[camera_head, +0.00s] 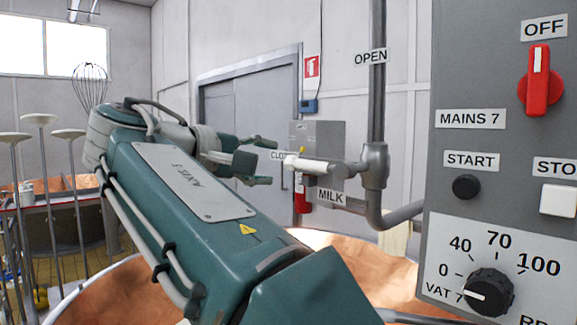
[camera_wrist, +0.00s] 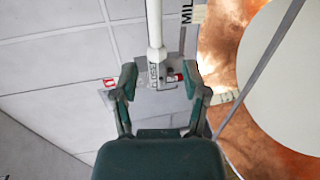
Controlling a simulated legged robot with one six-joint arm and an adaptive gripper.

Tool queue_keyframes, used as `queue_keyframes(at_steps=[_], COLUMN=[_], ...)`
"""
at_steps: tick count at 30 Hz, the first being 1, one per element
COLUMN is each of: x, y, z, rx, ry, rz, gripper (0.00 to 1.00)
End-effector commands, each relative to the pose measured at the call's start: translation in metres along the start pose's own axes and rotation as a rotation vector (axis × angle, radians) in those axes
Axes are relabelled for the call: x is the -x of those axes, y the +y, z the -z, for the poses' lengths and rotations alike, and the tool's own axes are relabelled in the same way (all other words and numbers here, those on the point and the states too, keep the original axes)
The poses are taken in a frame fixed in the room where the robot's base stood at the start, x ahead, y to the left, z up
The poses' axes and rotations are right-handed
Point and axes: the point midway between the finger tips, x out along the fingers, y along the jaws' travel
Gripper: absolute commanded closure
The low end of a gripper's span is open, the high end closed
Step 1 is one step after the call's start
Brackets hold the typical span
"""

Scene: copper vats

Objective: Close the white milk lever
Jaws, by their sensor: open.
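The white milk lever (camera_head: 306,164) sticks out level to the left from the valve on the grey pipe (camera_head: 375,165), towards the CLOSE label (camera_head: 279,155), which is partly hidden. The OPEN label (camera_head: 370,57) is above and the MILK label (camera_head: 331,197) below. My gripper (camera_head: 268,161) is open just left of the lever's tip, with one finger above and one below its line. In the wrist view, the lever (camera_wrist: 155,30) comes down from the top, its tip between and near the fingertips of my open gripper (camera_wrist: 159,76). I cannot tell any contact.
A grey control panel (camera_head: 450,190) with a red switch (camera_head: 540,80) and a dial (camera_head: 488,292) stands close at the right. A copper vat (camera_head: 340,255) lies below. Several tall white-topped rods (camera_head: 40,119) stand at the left.

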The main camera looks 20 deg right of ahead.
Motion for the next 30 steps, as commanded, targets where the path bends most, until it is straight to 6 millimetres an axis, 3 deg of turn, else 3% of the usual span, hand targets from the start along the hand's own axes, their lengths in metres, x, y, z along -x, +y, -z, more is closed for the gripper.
queue_keyframes(at_steps=[3,9,30], x=[0.021,0.036,0.03], y=[-0.001,-0.001,-0.006], z=[0.002,0.001,-0.001], rx=[0.001,0.0,0.01], ry=[0.003,0.0,0.012], rz=[0.0,0.001,0.019], gripper=[0.42,0.42,0.42])
